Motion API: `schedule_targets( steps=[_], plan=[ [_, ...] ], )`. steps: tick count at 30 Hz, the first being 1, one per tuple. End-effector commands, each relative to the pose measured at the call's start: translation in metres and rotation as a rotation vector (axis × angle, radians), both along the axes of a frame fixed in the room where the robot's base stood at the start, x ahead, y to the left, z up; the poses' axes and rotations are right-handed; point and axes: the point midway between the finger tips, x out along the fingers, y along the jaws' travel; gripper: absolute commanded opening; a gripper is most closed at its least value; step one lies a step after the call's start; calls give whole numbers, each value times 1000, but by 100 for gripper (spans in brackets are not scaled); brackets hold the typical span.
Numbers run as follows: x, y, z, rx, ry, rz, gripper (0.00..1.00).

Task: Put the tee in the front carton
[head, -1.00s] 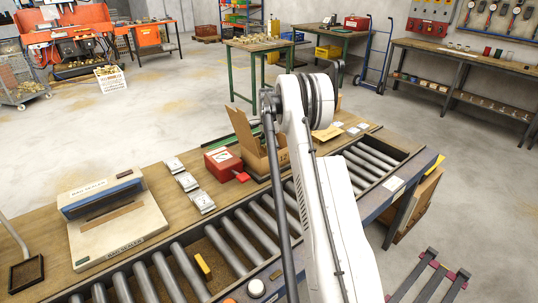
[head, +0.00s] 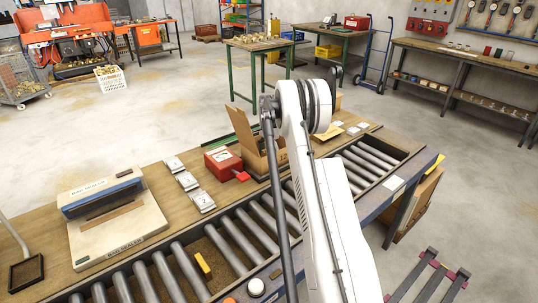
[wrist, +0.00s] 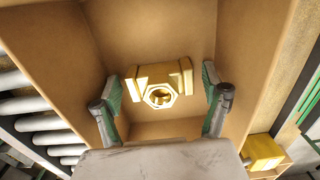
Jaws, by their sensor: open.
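The brass tee (wrist: 150,76) lies inside an open cardboard carton (wrist: 235,45) in the wrist view, its hexagonal opening facing the camera. My gripper (wrist: 163,92) is open, with one green-padded finger on each side of the tee. Gaps show between the pads and the tee; no contact is visible. In the head view an open carton (head: 241,127) with a raised flap stands on the bench, partly behind my arm. The tee and my gripper's fingers are hidden there. I cannot tell for certain which carton is the front one.
A yellow block-like item (wrist: 264,151) sits in another box at the wrist view's lower right. A roller conveyor (head: 236,236) runs along the bench's near side. A red box (head: 222,162), white packets (head: 187,181) and a bag sealer (head: 113,222) stand left of the carton.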

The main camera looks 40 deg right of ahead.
Motion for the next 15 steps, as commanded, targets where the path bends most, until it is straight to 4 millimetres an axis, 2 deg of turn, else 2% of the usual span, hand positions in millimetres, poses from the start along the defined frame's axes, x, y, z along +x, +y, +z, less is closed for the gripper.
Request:
schedule_targets(
  steps=[5, 8, 15],
  plan=[
    [0, 0, 8, 0, 0, 0, 78],
    [0, 0, 22, 0, 0, 0, 78],
    [0, 0, 70, 0, 0, 0, 78]
  ],
)
